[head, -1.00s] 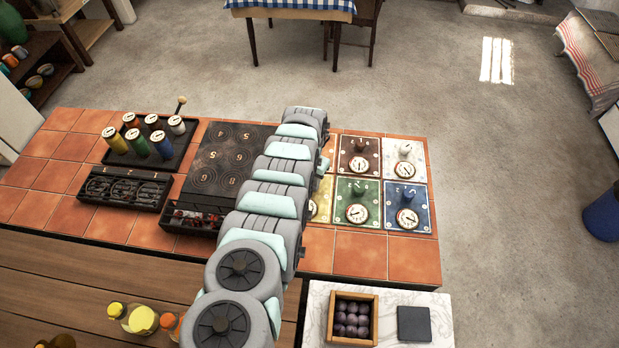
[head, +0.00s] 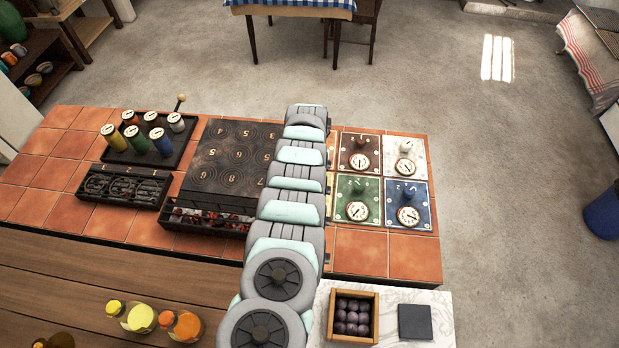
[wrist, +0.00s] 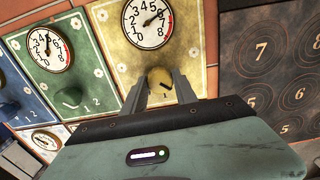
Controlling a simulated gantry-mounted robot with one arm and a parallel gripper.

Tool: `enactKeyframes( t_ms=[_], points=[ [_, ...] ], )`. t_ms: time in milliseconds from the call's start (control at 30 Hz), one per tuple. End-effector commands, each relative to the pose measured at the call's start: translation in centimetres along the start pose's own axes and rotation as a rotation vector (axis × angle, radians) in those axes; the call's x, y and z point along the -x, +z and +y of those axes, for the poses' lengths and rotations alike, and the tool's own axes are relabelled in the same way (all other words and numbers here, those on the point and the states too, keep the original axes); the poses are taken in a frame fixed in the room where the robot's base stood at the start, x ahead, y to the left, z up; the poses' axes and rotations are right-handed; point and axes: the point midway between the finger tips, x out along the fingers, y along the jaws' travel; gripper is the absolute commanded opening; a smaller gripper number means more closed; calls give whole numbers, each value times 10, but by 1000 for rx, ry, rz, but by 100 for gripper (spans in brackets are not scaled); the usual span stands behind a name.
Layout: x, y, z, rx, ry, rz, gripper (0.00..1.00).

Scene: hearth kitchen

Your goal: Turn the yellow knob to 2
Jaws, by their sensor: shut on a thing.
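The yellow knob (wrist: 158,76) sits on a yellow panel (wrist: 115,48) in the wrist view, below a round white dial (wrist: 148,22) whose needle points to the upper right. My gripper (wrist: 160,86) is shut on the knob, with one finger on each side of it. A "1" shows just below the knob; the rest of its number scale is hidden by my gripper, and I cannot read the knob's setting. In the head view my arm hides the gripper, the knob and nearly all of the yellow panel.
A green panel (wrist: 37,80) with its own knob and dial adjoins the yellow one, then a blue panel (head: 425,190). Brown (head: 345,148) and white (head: 416,152) panels lie behind. A dark numbered plate (head: 215,150) stands on the other side, close to my arm.

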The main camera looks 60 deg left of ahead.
Motion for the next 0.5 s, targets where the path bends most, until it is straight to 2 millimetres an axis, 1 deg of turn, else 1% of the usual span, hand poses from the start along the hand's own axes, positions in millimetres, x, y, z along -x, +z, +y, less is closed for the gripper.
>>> enactKeyframes(
  t_ms=[200,233,467,500],
  points=[
    [0,0,0,0,0,1,0],
    [0,0,0,0,0,1,36],
    [0,0,0,0,0,1,55],
    [0,0,0,0,0,1,55]
  ],
)
